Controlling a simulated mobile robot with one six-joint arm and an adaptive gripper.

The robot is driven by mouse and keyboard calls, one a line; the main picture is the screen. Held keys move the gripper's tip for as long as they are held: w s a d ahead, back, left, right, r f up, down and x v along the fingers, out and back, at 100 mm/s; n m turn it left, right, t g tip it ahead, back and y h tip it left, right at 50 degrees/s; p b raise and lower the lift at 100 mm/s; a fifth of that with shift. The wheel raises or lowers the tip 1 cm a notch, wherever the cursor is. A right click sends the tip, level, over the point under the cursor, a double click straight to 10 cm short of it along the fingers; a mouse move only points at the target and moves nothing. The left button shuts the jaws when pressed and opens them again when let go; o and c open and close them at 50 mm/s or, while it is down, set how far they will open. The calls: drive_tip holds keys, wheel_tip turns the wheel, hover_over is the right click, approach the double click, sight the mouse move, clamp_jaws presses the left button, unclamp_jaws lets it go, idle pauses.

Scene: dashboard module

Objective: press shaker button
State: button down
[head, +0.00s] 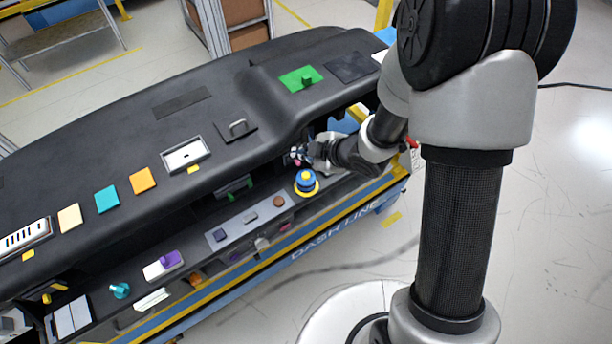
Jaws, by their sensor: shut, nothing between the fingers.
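A round blue button with a yellow ring (306,181) stands at the front ledge of the dashboard module; it may be the shaker button, but no label is readable. My gripper (301,157) is shut and empty. It reaches in from the right, under the dashboard overhang, just behind the blue button in the picture. I see no clear contact between them. The fingertips are small and partly in shadow. A grey strip (245,222) left of the button carries several small dark and brown buttons.
The black dashboard top (95,165) overhangs the ledge behind my gripper. A purple-and-white block (164,265) and a teal knob (120,290) sit farther left. Floor in front is clear.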

sight(304, 177)
wheel_tip(304, 177, down, 7)
drive_tip(key=b, duration=0.5)
drive_tip(key=shift+r, duration=0.1)
idle(1.1)
drive_tip(key=shift+f+b, duration=0.4)
drive_tip(key=shift+b, duration=0.15)
drive_tip(key=shift+f+b, duration=0.4)
drive_tip(key=shift+r, duration=0.1)
idle(0.5)
drive_tip(key=shift+r+p, duration=0.65)
drive_tip(key=shift+r, duration=0.1)
wheel_tip(304, 177, up, 5)
drive_tip(key=p, duration=0.4)
